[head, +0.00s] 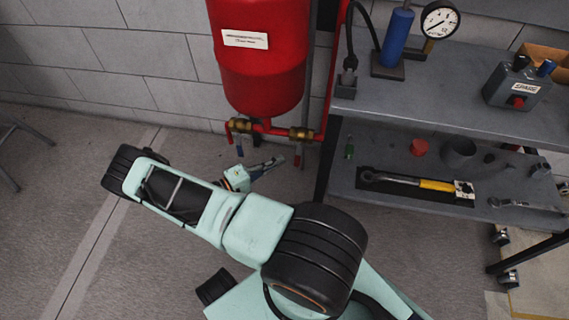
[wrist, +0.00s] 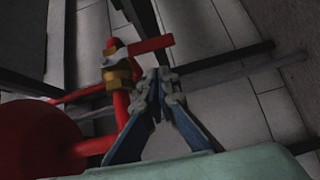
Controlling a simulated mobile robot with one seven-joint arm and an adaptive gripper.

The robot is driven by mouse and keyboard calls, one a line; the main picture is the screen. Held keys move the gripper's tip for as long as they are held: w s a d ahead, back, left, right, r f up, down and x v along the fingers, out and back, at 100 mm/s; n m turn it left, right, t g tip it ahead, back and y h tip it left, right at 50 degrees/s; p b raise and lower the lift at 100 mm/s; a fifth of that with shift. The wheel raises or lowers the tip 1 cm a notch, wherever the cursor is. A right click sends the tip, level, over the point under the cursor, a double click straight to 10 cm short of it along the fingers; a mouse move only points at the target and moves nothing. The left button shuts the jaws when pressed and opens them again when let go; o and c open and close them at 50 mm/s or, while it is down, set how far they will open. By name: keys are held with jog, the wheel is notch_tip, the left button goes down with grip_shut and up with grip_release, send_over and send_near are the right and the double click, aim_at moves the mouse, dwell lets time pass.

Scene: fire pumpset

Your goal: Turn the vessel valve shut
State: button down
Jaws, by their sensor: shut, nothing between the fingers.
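The red vessel (head: 262,55) hangs by the wall, with a red pipe and two brass valves under it. The left brass valve (head: 240,126) has a short blue part hanging below it. The right brass valve (head: 301,134) has a reddish lever pointing down. My gripper (head: 276,162) is below the pipe, between the valves in the picture. In the wrist view my gripper (wrist: 166,74) is shut and empty, its tips close to a brass valve (wrist: 122,76) beside a red pipe elbow. Contact cannot be told. The vessel (wrist: 38,140) fills the lower left there.
A grey shelf unit (head: 440,95) stands at the right. It carries a gauge (head: 440,20), a blue cylinder (head: 397,38), a switch box (head: 517,82) and, below, a torque wrench (head: 420,183). The block wall is close behind the vessel.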

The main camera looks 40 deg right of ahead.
aim_at(298, 156)
jog(key=shift+s+d, duration=0.8)
jog(key=shift+s, duration=0.2)
jog(key=shift+s+f, duration=0.1)
jog(key=shift+s+d+f+b, duration=0.1)
jog(key=shift+s+d+b, duration=0.35)
jog(key=shift+b, duration=0.25)
jog(key=shift+s+d, duration=0.1)
